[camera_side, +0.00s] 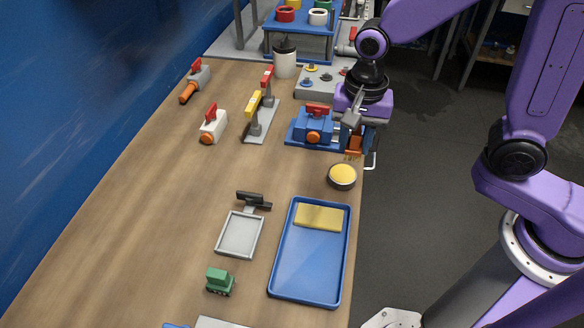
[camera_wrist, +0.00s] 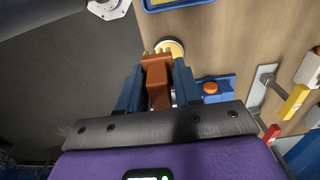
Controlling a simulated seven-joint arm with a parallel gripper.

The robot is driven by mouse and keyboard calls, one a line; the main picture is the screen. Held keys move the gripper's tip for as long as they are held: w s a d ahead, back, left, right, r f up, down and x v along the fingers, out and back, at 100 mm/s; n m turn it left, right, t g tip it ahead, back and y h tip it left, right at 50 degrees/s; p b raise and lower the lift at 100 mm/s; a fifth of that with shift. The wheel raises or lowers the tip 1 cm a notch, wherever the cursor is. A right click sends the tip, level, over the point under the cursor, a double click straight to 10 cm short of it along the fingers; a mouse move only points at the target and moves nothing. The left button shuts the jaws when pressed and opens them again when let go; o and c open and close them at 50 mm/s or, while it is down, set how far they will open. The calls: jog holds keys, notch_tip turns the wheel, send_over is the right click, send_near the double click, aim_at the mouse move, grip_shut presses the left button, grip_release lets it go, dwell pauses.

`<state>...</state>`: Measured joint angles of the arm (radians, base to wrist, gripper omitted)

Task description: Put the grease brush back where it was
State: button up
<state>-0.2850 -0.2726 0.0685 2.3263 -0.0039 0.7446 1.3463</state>
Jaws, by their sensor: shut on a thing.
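My gripper (camera_side: 354,143) is shut on an orange-brown piece, which I take to be the grease brush (camera_side: 354,153). In the wrist view the brush (camera_wrist: 157,75) sits between the two blue fingers (camera_wrist: 157,88), with pale tips at its far end. The gripper hangs at the bench's right edge, beside the blue block. A round dark tin with yellow grease (camera_side: 342,176) stands on the bench just in front of the gripper. In the wrist view the tin (camera_wrist: 170,46) is partly hidden behind the brush. I cannot tell whether they touch.
A blue block with red handle and orange knob (camera_side: 312,127) stands close left of the gripper. A blue tray with a yellow sponge (camera_side: 320,217) lies nearer the camera. A grey pan (camera_side: 240,236) and green block (camera_side: 220,281) lie left. The bench's middle left is clear.

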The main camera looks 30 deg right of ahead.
jog(key=w+a+f, duration=0.4)
jog(key=w, duration=0.4)
send_over(292, 172)
jog(key=f, duration=0.5)
jog(key=shift+s+d, duration=0.15)
jog(key=shift+s, duration=0.15)
jog(key=shift+w+f, duration=0.2)
jog(key=shift+f, duration=0.1)
jog(key=shift+w+f, duration=0.15)
jog(key=shift+f, duration=1.5)
jog(key=shift+f, duration=0.1)
jog(key=o, duration=0.9)
jog(key=shift+o, duration=0.2)
